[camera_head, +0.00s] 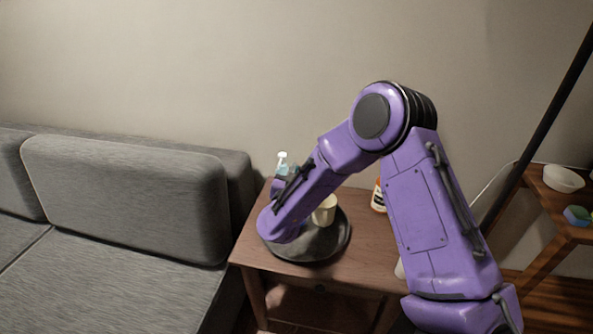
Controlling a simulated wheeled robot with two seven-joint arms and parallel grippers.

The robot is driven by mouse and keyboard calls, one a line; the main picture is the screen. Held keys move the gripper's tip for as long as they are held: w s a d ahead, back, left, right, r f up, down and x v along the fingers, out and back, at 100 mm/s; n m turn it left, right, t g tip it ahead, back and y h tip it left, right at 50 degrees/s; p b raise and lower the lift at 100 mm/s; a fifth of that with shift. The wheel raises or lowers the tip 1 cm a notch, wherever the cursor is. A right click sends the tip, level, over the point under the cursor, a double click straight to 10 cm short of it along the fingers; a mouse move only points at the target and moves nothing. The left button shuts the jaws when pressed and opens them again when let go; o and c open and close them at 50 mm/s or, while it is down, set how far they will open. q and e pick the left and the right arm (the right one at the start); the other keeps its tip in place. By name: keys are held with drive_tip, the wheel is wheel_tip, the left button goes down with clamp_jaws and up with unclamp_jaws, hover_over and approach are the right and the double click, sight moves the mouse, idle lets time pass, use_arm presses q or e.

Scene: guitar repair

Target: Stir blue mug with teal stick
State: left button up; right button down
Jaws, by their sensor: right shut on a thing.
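My right arm comes in from the right, and its purple wrist end (279,228) hangs over a dark round tray (325,246) on the wooden side table. The right gripper's fingers are hidden behind the wrist. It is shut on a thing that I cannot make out. A cream cup (325,209) stands on the tray just right of the wrist. I cannot pick out the blue mug or the teal stick; the arm covers part of the tray. My left gripper is not in view.
A light blue bottle with a white top (283,165) stands at the table's back left, partly behind the arm. A white bottle with an orange label (378,196) stands right of the tray. A grey sofa (125,200) is at left; a shelf with a white bowl (563,179) is at right.

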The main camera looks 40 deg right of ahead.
drive_tip(key=shift+w+a+f+b, duration=0.2)
drive_tip(key=shift+f+b, duration=0.55)
drive_tip(key=shift+f, duration=0.5)
drive_tip(key=shift+w+a+f+b, duration=0.2)
drive_tip(key=shift+f+b, duration=0.5)
drive_tip(key=shift+f, duration=0.55)
drive_tip(key=shift+w+a+f+b, duration=0.2)
drive_tip(key=shift+f+b, duration=0.55)
drive_tip(key=shift+f, duration=0.5)
drive_tip(key=shift+d+r, duration=0.1)
drive_tip(key=shift+d, duration=0.05)
